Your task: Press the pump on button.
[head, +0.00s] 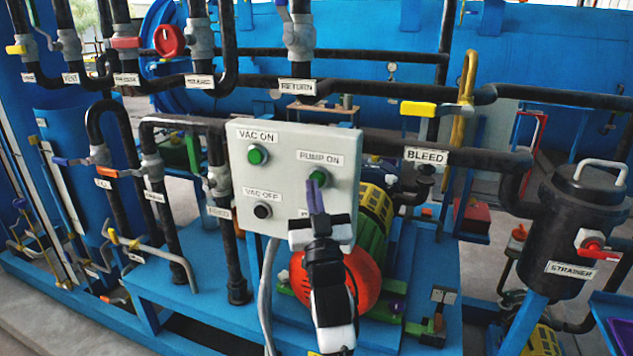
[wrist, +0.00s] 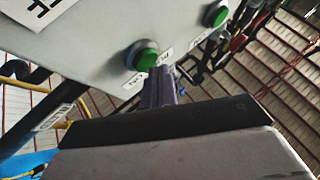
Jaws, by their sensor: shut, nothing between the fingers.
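The grey control box (head: 285,215) carries the green button (head: 320,177) under the label PUMP ON. My gripper (head: 315,188) is shut and empty, its purple fingers pointing up at this button and overlapping its lower edge in the head view. In the wrist view the closed fingertips (wrist: 160,75) are right beside a green button (wrist: 144,56), which looks like the pump on button. I cannot tell whether they touch it. A second green button (head: 257,154) sits under VAC ON, and a black button (head: 262,211) under VAC OFF.
Black pipes with labelled valves stand left of the box. A yellow-handled pipe (head: 467,90) and the black strainer (head: 568,230) are to the right. An orange and green pump (head: 355,283) is behind my arm, below the box. A blue tank (head: 560,65) fills the back.

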